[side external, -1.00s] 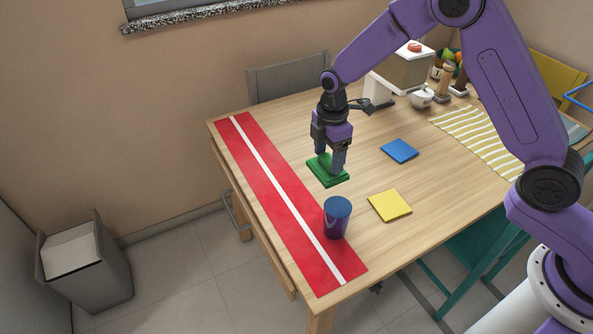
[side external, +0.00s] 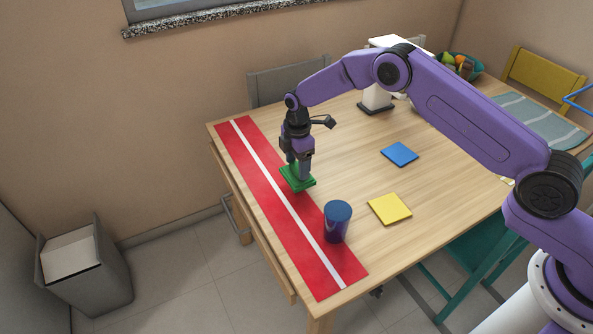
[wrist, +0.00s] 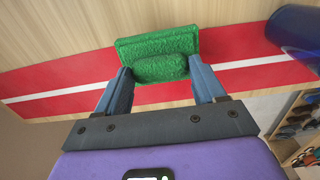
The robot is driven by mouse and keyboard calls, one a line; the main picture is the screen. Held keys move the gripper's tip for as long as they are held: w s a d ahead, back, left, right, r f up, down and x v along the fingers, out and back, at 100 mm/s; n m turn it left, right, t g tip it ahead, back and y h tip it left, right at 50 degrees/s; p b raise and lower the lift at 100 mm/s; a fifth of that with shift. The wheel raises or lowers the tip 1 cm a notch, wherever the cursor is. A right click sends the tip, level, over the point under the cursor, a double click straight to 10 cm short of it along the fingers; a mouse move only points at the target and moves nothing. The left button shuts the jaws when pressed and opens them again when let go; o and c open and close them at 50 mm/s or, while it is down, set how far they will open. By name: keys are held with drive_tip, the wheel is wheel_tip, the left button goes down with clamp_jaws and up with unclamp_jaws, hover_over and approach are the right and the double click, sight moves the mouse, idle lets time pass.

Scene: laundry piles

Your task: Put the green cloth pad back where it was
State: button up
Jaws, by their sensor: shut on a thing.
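The green cloth pad (side external: 299,183) is in my gripper (side external: 299,175), at the right edge of the red runner (side external: 262,181) with the white stripe. In the wrist view the pad (wrist: 157,43) has a raised middle part between my two fingers (wrist: 160,75), which are shut on it. The pad overlaps the runner and bare wood there. I cannot tell whether it touches the surface or hangs just above it. A blue pad (side external: 399,154) and a yellow pad (side external: 390,209) lie flat on the table to the right.
A dark blue cup (side external: 337,222) stands on the runner's right side, nearer the camera than the pad; it also shows in the wrist view (wrist: 296,28). The wooden table (side external: 350,165) is bare between the pad and the blue pad. A fruit bowl (side external: 460,66) is at the back.

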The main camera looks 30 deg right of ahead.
sight(297, 165)
drive_tip(key=shift+w+f, duration=0.15)
drive_tip(key=shift+f, duration=1.6)
drive_tip(key=shift+f, duration=0.2)
drive_tip(key=o, duration=1)
drive_tip(key=shift+r, duration=0.1)
wheel_tip(297, 165, up, 12)
drive_tip(key=shift+r, duration=0.1)
drive_tip(key=shift+a+r, duration=0.1)
